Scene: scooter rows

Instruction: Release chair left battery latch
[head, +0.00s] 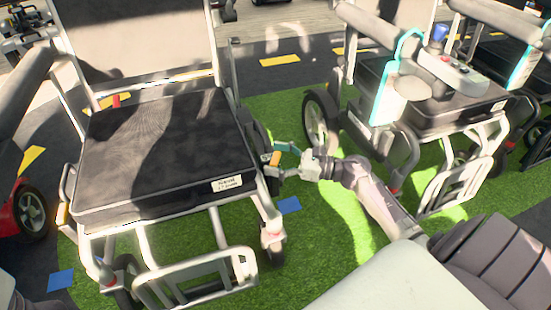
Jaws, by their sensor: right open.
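The near powered chair (160,150) has a black seat, a white frame and a label on the seat's front edge, and it faces me. A small orange-yellow part (275,158), which looks like the battery latch, is on the chair's side at the right of the picture. A similar orange part (62,213) shows at the opposite side. My right gripper (283,160) is open beside the right-hand orange part, its fingers pointing left towards it. I cannot tell whether they touch. My left gripper is not in view.
A second chair (440,105) with teal side panels and a joystick console (453,73) stands at the right. Green turf (320,230) lies between the chairs, with a blue marker (289,205). A red scooter wheel (32,212) is at the left edge.

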